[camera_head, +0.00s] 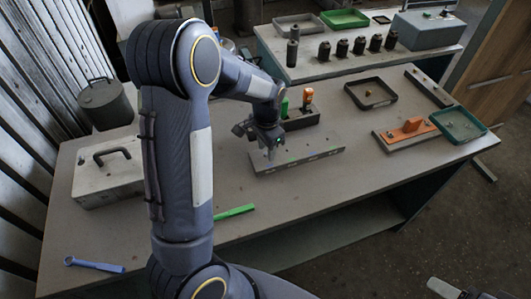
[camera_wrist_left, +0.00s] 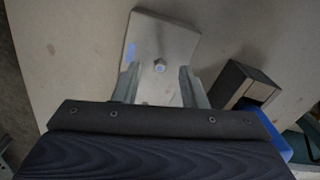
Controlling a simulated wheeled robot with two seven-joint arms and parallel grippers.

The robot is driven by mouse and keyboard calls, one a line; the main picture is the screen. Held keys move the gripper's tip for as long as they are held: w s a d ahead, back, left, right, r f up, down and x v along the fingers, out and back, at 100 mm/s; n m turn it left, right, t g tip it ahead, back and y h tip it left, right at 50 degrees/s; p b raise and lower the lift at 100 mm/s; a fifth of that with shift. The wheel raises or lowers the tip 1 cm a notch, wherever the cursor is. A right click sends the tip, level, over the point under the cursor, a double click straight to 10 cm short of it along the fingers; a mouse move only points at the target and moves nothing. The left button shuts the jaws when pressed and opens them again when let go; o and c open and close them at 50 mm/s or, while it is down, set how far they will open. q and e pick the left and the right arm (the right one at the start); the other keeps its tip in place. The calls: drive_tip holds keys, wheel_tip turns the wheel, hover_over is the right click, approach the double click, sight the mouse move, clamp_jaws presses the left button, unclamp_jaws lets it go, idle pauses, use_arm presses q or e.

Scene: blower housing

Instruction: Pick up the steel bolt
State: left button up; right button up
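The steel bolt (camera_wrist_left: 159,66) is a small, bright round head on a pale grey plate (camera_wrist_left: 163,38) in the left wrist view. In that view my left gripper (camera_wrist_left: 158,84) is open, with one finger on each side of the bolt and a gap to both. In the head view the left gripper (camera_head: 270,150) hangs over the left part of a long grey block (camera_head: 318,164) with small coloured marks. I cannot make out the bolt there; it is too small or hidden by the gripper.
A dark holder (camera_head: 297,122) with green and orange pieces stands just behind the block. An orange part on a plate (camera_head: 405,133), a black tray (camera_head: 371,94) and a green tray (camera_head: 459,125) lie to the right. A lidded grey box (camera_head: 108,172) stands left. The front right tabletop is clear.

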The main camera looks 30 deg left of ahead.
use_arm(q)
drive_tip(key=shift+f, duration=0.25)
idle(0.5)
drive_tip(key=c, duration=0.8)
